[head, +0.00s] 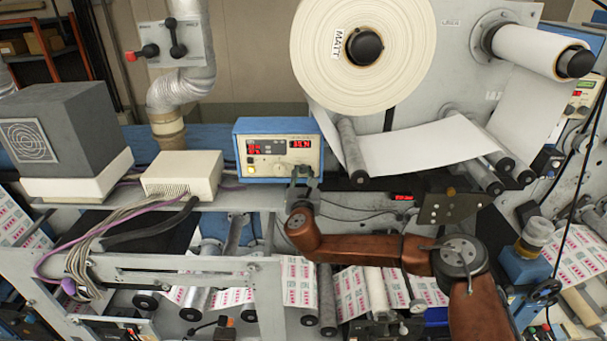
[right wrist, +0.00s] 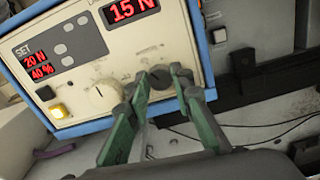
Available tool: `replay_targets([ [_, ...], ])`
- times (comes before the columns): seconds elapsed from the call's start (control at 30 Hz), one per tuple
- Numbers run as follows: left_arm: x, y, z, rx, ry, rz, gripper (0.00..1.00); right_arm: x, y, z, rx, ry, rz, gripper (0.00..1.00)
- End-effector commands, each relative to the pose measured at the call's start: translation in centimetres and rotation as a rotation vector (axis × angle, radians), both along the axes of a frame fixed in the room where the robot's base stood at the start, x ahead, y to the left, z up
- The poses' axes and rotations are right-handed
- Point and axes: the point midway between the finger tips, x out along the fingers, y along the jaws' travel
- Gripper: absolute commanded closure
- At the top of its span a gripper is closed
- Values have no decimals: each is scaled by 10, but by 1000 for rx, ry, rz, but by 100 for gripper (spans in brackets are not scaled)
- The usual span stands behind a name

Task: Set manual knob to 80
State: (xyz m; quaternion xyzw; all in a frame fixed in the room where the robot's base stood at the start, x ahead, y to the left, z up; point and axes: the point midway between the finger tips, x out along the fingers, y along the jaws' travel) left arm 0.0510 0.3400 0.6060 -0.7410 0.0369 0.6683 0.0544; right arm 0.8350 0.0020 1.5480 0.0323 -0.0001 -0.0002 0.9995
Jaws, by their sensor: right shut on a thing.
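The blue-framed control box (head: 238,142) stands on the machine's ledge, with a cream front panel and red displays. In the right wrist view its panel (right wrist: 100,60) reads 15 N at the top, and 20 N and 40 % under SET. A dark round knob (right wrist: 160,78) sits at the panel's lower right; its scale and label are not readable. My right gripper (head: 300,172) is at the panel, and its green fingers (right wrist: 158,82) are shut on this knob. A second, pale knob (right wrist: 98,94) with a white pointer is to its left. My left gripper is not in view.
A lit yellow button (right wrist: 58,111) and a black button (right wrist: 45,93) are at the panel's lower left. A cream box (head: 182,175) stands left of the control box. A large white paper roll (head: 330,75) hangs above right, with rollers below.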

Motion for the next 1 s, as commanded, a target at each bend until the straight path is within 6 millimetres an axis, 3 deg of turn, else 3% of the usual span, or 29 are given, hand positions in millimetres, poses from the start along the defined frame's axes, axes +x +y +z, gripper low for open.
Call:
replay_targets([
  [0.23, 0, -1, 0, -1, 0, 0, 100, 0, 0, 0, 0, 0, -1, 100],
  [0.57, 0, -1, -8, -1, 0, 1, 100, 0, -1, -3, 41, 1, -3, 100],
  [1.0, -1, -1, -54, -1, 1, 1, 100, 0, -1, -8, 360, 3, -2, 100],
])
